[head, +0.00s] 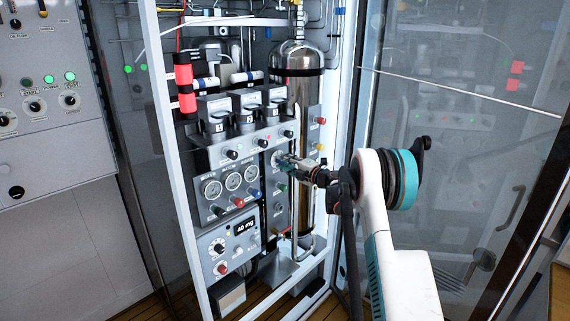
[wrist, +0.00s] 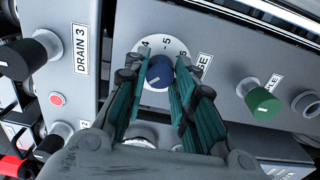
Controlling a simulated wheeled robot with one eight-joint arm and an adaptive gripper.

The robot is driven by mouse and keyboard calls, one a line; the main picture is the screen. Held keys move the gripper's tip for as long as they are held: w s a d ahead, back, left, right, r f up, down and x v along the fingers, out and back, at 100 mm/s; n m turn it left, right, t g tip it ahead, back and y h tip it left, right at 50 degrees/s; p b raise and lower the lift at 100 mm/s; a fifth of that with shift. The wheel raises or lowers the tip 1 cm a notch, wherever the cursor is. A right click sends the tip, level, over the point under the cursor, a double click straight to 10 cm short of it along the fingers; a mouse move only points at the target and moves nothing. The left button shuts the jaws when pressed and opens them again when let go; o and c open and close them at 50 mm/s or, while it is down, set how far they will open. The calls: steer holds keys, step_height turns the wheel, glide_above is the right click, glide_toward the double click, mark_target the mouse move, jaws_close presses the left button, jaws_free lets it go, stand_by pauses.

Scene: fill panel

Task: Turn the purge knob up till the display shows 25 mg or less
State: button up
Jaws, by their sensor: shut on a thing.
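A blue knob (wrist: 160,72) with a white pointer line sits on a round white dial (wrist: 143,45) marked 4, 5 and 6 in the wrist view. My gripper (wrist: 157,84) has its green-padded fingers on either side of this knob and is shut on it. In the head view my gripper (head: 284,161) reaches the panel from the right and mostly hides the knob. The label beside the dial is partly covered by a finger, so its full word cannot be read. The small black display (head: 244,227) on the lower panel appears to read 40 mg.
A green knob (wrist: 262,103) is right of the dial, and a black knob (wrist: 25,58) by the DRAIN 3 label is left. Gauges (head: 232,181) and other knobs crowd the panel. A steel cylinder (head: 299,90) stands behind. The glass door (head: 450,150) is at right.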

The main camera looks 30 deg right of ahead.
jaws_close()
steer(key=o, duration=1.1)
jaws_free()
steer(key=shift+c, duration=0.2)
steer(key=v, duration=1.2)
